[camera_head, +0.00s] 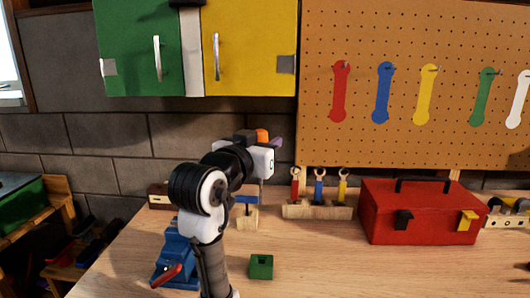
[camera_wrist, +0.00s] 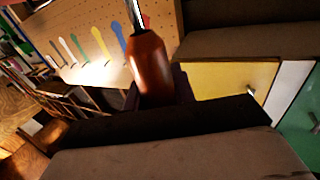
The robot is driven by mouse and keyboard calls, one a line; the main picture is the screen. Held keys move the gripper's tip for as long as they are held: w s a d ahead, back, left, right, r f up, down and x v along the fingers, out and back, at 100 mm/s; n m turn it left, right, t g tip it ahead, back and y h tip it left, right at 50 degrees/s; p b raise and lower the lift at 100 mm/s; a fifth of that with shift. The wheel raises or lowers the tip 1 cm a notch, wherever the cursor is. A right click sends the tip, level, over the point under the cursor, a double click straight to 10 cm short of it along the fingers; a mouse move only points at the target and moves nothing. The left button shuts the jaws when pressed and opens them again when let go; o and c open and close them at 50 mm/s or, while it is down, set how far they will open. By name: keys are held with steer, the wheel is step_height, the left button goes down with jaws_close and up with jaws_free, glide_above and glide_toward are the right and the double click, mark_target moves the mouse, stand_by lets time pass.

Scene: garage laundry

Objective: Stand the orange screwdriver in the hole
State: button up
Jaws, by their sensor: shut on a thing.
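The orange screwdriver (camera_head: 262,135) is in my gripper (camera_head: 250,143), raised above the back of the workbench. Its orange end sticks up above the fingers in the head view. In the wrist view the screwdriver's orange handle (camera_wrist: 150,68) sits between the dark fingers, with the metal shaft pointing away from them. My gripper is shut on the handle. A small green block (camera_head: 261,266) with a dark square opening on top stands on the bench, in front and below my gripper. I cannot tell for sure which hole is meant.
A blue vise (camera_head: 177,258) with a red handle is at the front left. A wooden rack (camera_head: 317,211) holds red, blue and yellow tools. A red toolbox (camera_head: 421,214) stands to its right. A small wooden block (camera_head: 247,219) is behind my arm.

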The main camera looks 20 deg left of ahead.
step_height(320, 180, up, 6)
steer(key=p, duration=0.4)
steer(key=shift+f, duration=0.2)
stand_by(1.5)
